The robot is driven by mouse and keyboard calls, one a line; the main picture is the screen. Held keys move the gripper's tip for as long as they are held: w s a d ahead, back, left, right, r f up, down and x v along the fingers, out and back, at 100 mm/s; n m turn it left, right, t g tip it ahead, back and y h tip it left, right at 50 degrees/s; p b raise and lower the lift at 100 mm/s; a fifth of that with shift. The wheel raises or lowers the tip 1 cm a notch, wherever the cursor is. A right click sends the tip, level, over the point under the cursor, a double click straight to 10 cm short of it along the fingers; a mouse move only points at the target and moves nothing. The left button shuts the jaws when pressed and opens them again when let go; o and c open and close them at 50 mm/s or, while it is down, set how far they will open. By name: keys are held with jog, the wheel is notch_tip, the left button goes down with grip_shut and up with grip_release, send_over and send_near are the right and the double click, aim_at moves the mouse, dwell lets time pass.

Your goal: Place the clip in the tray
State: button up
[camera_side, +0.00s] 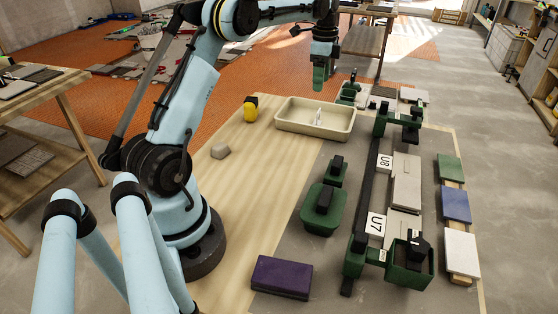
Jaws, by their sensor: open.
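The cream tray (290,122) stands on the far part of the worktable. A small white piece (318,117), which looks like the clip, is inside the tray near its middle. It is too small to make out in detail. My gripper (319,84) points down and appears above the tray's far side, apart from the white piece. Its jaws are open, with nothing visible between them.
A purple block (281,277) sits at the front.

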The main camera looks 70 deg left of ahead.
jog(key=s+d+r+n+t+y, duration=0.1)
jog(key=s+d+r+n+t, duration=0.2)
jog(key=d, duration=0.5)
jog(key=s+d+r+n, duration=0.15)
jog(key=d+r, duration=0.25)
jog(key=d, duration=0.4)
jog(key=s+d+f+n+t+h, duration=0.1)
jog(key=s+d+f+n+t, duration=0.3)
jog(key=s+d, duration=0.8)
jog(key=shift+f, duration=0.95)
